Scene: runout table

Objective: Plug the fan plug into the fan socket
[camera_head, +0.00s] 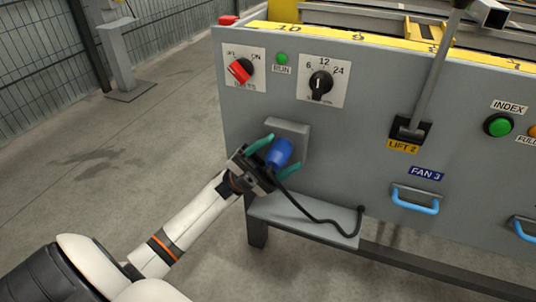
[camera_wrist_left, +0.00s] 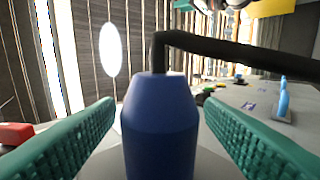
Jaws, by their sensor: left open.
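The blue fan plug (camera_head: 279,153) is at the grey socket box (camera_head: 290,127) on the panel's front, its black cable leaving the back end. I cannot tell how deep it sits in the socket, since the plug and gripper hide the opening. My left gripper (camera_head: 272,157) is open, with its green fingers on either side of the plug. In the left wrist view the plug (camera_wrist_left: 160,128) stands between the two fingers, with a gap visible on each side. My right gripper is not in view.
The black cable (camera_head: 315,216) droops over a grey ledge (camera_head: 305,217) below the socket. A red switch (camera_head: 240,70), a black dial (camera_head: 320,84), a lift lever (camera_head: 434,72) and a blue FAN 3 handle (camera_head: 415,201) are on the panel. Open floor lies to the left.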

